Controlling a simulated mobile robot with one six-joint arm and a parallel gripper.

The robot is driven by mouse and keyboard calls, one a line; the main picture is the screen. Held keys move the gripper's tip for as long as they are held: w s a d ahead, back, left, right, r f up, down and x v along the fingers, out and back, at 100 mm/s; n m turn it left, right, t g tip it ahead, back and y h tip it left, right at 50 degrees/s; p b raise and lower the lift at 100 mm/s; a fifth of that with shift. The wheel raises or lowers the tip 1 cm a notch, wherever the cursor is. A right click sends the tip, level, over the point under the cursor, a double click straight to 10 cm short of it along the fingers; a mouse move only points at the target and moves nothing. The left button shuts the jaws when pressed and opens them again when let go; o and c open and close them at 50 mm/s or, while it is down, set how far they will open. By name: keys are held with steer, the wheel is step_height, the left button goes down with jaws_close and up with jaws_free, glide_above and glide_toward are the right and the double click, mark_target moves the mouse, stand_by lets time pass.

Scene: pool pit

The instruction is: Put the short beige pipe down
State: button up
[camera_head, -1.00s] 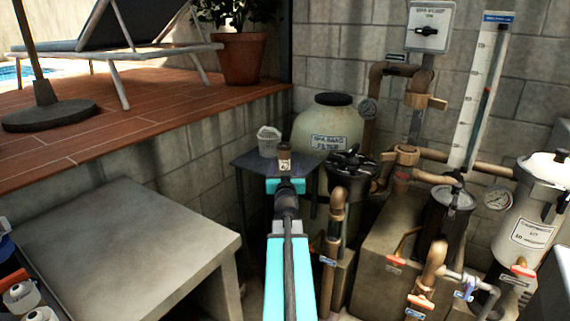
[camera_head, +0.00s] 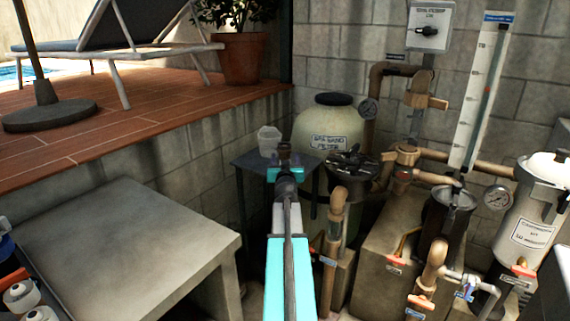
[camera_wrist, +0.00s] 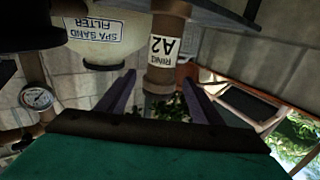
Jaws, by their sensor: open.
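In the wrist view my gripper (camera_wrist: 160,80) is open, with one finger on each side of the pipe's near end. I cannot tell whether the fingers touch it.
A whitish cup (camera_head: 269,141) stands on the small table, left of the pipe. The spa sand filter (camera_head: 325,128) is close behind. A black-lidded pump unit with piping (camera_head: 337,205) is to the right. A grey bench (camera_head: 130,240) fills the lower left.

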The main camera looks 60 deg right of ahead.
mark_target(285, 148)
steer(key=shift+d, duration=0.1)
stand_by(0.3)
steer(key=shift+x, duration=2.6)
steer(key=shift+f, duration=0.1)
steer(key=c, duration=1.2)
step_height(285, 148, up, 4)
steer(key=p, duration=0.3)
steer(key=shift+f, duration=0.15)
steer(key=s+d+r+p+v, duration=0.1)
steer(key=p+v, duration=0.4)
steer(key=v, duration=1)
steer(key=shift+s, duration=0.9)
steer(key=shift+r, duration=0.1)
